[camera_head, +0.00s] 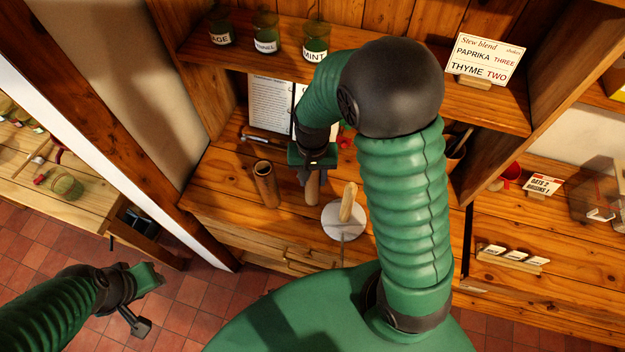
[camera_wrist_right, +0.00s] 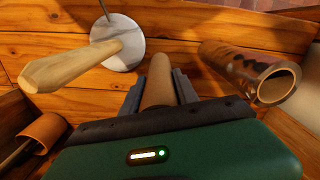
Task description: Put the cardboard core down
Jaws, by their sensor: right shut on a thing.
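My right gripper (camera_head: 312,172) is shut on a plain tan cylinder, which looks like the cardboard core (camera_head: 312,190). In the right wrist view the core (camera_wrist_right: 160,80) sits between the two dark fingers (camera_wrist_right: 158,92). It is roughly upright over the wooden counter (camera_head: 230,190); I cannot tell whether its lower end touches. The gripper hides its upper part in the head view. My left gripper (camera_head: 143,299) is low at the left, over the floor, empty, with its fingers apart.
A patterned open tube (camera_head: 265,182) stands left of the core. A white round disc (camera_head: 343,230) with a thin rod and a pale wooden stick (camera_head: 348,203) are to its right. A shelf with jars (camera_head: 265,35) and a recipe card (camera_head: 483,58) is above.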

